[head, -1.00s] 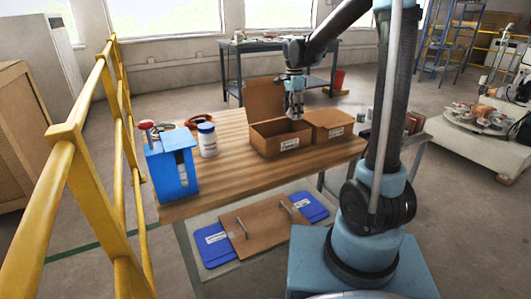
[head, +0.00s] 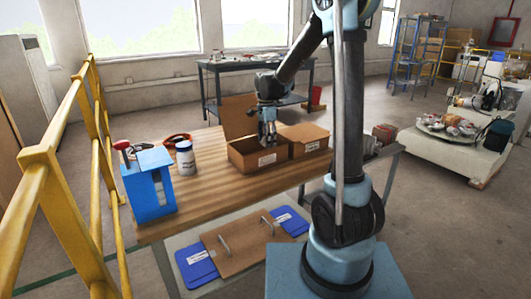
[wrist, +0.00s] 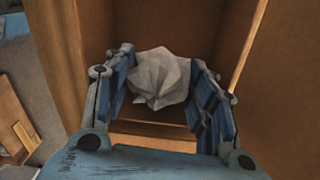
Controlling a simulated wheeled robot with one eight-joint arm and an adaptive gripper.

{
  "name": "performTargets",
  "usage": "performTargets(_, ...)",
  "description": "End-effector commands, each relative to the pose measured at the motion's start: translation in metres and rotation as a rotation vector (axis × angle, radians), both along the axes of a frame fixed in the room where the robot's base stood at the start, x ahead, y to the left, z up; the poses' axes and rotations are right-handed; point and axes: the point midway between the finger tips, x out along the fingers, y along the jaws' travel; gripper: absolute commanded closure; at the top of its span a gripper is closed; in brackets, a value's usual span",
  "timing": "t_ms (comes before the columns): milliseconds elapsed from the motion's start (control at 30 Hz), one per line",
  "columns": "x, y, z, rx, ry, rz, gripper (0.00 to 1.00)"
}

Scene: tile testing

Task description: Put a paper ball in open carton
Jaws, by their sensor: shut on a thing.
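The open carton (head: 243,160) stands on the wooden table with its lid flap (head: 238,115) raised at the back. My gripper (head: 267,138) points down over the carton, with its fingertips at about the level of the opening. In the wrist view, my gripper (wrist: 163,95) is shut on a white crumpled paper ball (wrist: 160,75). The carton's brown walls (wrist: 265,95) show around and below the ball. In the head view the ball is hidden by the fingers and the carton.
A closed carton (head: 304,138) stands right beside the open one. A white jar (head: 185,160) and a blue holder (head: 150,190) with a red-topped tool stand on the left of the wooden table (head: 215,197). A yellow railing (head: 60,200) runs along the left.

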Motion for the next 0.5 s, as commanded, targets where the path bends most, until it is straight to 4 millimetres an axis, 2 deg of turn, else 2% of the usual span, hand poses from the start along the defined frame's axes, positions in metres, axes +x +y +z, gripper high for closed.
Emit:
performTargets(167, 0.000, 0.000, -0.013, 0.000, 0.000, 0.000, 0.59)
performTargets(400, 0.000, 0.000, -0.043, 0.000, 0.000, 0.000, 0.59)
performTargets(500, 0.000, 0.000, -0.048, 0.000, 0.000, 0.001, 0.59)
